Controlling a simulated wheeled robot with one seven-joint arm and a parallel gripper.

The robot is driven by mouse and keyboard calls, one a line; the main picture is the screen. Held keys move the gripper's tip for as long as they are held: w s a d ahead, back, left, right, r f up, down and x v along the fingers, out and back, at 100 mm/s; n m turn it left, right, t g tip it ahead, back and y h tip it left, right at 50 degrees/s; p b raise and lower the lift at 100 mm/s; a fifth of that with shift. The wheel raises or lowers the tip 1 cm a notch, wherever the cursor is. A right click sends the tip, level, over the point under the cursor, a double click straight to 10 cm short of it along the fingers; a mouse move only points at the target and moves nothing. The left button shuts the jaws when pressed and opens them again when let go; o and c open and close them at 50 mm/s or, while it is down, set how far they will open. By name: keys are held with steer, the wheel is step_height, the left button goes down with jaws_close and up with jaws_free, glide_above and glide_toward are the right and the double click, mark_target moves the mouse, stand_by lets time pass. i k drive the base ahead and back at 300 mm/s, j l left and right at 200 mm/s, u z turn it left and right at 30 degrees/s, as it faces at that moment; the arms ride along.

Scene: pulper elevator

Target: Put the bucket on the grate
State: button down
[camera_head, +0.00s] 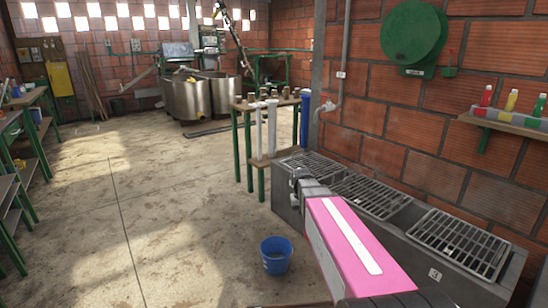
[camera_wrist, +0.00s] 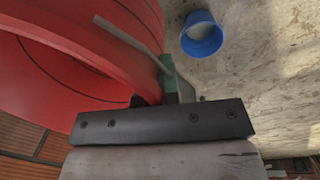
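A small blue bucket (camera_head: 275,255) stands upright on the floor, left of my pink arm. It also shows in the wrist view (camera_wrist: 203,38), apart from my gripper. Metal grates (camera_head: 371,194) lie in a row on a low grey bench along the wall, with no bucket on their visible parts. My gripper (camera_wrist: 177,90) shows small dark and green parts beyond its black plate; the opening between its fingers is not clear. A large red round thing with a grey strip across it (camera_wrist: 60,45) is close beside my gripper. I cannot tell whether it is held. My gripper's fingers are hidden in the head view.
A brick wall (camera_head: 400,100) with a green reel (camera_head: 412,32) and a shelf of coloured bottles (camera_head: 505,120) stands behind the bench. A green-legged table (camera_head: 258,110) with white pipes is beyond the bench. Metal vats (camera_head: 188,98) stand further back. The floor at left is mostly clear.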

mark_target(313, 164)
steer(key=i+j+u, duration=0.3)
steer(key=j, duration=0.3)
steer(key=i+j+u, duration=0.25)
steer(key=j, duration=0.3)
steer(key=i+j+u, duration=0.3)
steer(key=j, duration=0.2)
steer(key=i+j, duration=0.15)
steer(key=i, duration=0.3)
steer(key=i+j, duration=0.15)
steer(key=i, duration=0.35)
steer(key=i+j, duration=0.15)
steer(key=i, duration=0.3)
steer(key=i+z, duration=0.75)
steer(key=i, duration=0.15)
steer(key=i+j+z, duration=0.25)
steer(key=i+z, duration=0.35)
steer(key=z, duration=0.2)
steer(key=i+z, duration=0.2)
steer(key=z, duration=0.15)
steer(key=i+z, duration=0.2)
steer(key=z, duration=0.2)
steer(key=i+j+z, duration=0.15)
steer(key=z, duration=0.25)
steer(key=i+j+z, duration=0.15)
steer(key=i+z, duration=0.25)
steer(key=i+j+z, duration=0.25)
steer(key=z, duration=0.15)
